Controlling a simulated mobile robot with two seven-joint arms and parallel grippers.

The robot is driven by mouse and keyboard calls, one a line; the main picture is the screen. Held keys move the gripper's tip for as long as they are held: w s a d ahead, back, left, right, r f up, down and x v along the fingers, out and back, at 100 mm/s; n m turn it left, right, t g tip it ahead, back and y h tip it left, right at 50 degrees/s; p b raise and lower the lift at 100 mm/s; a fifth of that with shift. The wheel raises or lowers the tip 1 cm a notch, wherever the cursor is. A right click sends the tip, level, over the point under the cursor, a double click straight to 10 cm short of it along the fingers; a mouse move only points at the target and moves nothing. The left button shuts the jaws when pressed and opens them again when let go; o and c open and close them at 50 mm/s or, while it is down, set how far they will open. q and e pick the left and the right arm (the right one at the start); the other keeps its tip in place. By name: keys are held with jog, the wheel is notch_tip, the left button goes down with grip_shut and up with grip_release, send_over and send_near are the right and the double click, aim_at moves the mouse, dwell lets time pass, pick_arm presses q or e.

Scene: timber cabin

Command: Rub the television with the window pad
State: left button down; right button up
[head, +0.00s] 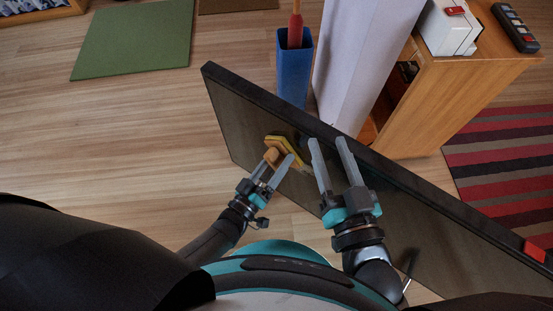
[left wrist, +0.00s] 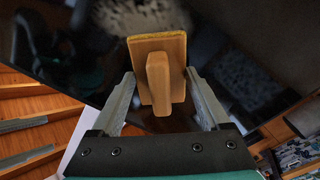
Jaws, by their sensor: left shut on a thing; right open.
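The television (head: 232,112) is a large black panel running diagonally from upper left to lower right in the head view. Its dark, glossy screen fills much of the left wrist view (left wrist: 235,65), with a pale speckled patch (left wrist: 112,15) near the top. The window pad (head: 284,145) has a wooden back and handle and a yellow layer. My left gripper (head: 277,164) is shut on it; its handle (left wrist: 158,80) lies between the fingers. The yellow side faces the screen, but I cannot tell whether it touches. My right gripper (head: 328,144) is open and empty in front of the screen.
Behind the television stand a blue bin (head: 292,75) holding a red-handled thing, a white column (head: 360,65) and a wooden cabinet (head: 450,95). A red object (head: 535,251) sits at the television's right end. A green mat (head: 135,40) lies on open floor at upper left.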

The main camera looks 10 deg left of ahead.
pick_arm(q)
jog(key=shift+s+a+f, duration=0.1)
jog(key=shift+a+f, duration=0.25)
jog(key=shift+a, duration=0.55)
jog(key=shift+s+a+f, duration=0.1)
jog(key=shift+a+f, duration=0.2)
jog(key=shift+a, duration=0.55)
